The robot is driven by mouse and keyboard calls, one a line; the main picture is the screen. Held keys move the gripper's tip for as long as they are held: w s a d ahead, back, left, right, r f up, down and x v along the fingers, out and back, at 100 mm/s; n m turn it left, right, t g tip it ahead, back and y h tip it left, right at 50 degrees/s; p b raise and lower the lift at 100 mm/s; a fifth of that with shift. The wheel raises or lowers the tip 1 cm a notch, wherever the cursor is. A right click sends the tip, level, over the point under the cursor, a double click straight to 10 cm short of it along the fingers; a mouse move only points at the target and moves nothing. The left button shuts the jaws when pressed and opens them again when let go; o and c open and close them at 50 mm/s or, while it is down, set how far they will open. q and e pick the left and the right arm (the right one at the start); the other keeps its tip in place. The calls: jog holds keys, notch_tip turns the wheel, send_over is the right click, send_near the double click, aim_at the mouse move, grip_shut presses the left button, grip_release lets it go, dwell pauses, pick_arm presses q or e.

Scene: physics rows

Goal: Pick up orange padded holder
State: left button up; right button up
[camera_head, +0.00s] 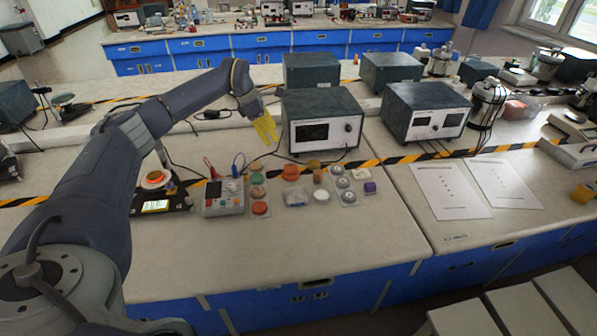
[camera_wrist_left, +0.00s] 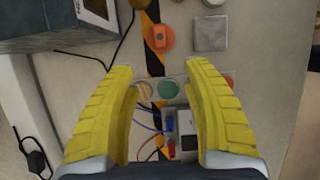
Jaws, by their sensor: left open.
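The orange padded holder (camera_head: 291,172) lies on the bench among small parts, in front of the instrument box. In the left wrist view the orange holder (camera_wrist_left: 160,38) is beyond the fingertips, near the top, with a raised piece on it. My left gripper (camera_head: 266,130) has yellow fingers and hangs above the bench, left of the instrument box and apart from the holder. In the left wrist view my left gripper (camera_wrist_left: 163,70) is open, with nothing held between its fingers. My right gripper is not in view.
A strip with green and orange discs (camera_head: 258,193) lies left of the holder. A clear grey square (camera_head: 297,197) lies in front of it. The instrument box (camera_head: 322,120) stands close behind. A small meter with cables (camera_head: 223,198) is at left. The front bench surface is clear.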

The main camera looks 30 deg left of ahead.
aim_at(290, 165)
pick_arm(q)
jog(key=x, duration=1.7)
grip_shut()
